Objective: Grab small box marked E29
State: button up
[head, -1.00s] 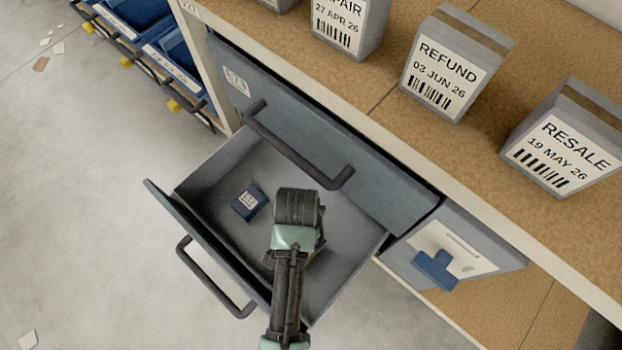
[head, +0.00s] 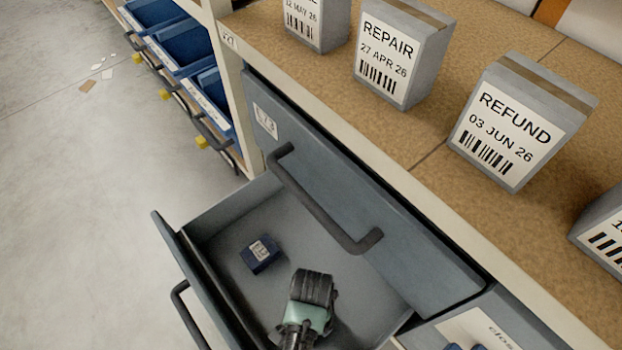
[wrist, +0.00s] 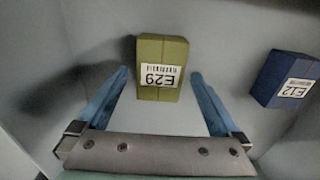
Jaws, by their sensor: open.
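The small olive-green box (wrist: 161,52) with a white label reading E29 lies on the floor of the open drawer in the wrist view. Its label appears upside down there. My gripper (wrist: 160,76) is open, with one blue finger on each side of the box's near part. In the head view my gripper (head: 314,288) is inside the drawer and hides the green box.
A small blue box marked E12 (wrist: 287,80) lies right of the green box; the head view shows it (head: 261,254) left of my gripper. The drawer (head: 211,222) has low walls. A closed drawer front with a dark handle (head: 325,205) overhangs its back.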

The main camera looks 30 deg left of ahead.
notch_tip(320, 180, down, 4)
jog(key=shift+r+b, duration=0.25)
jog(key=shift+b, duration=0.6)
jog(key=shift+r, duration=0.1)
jog(key=c, duration=1.3)
jog(key=shift+r, duration=0.1)
jog(key=shift+c, duration=0.2)
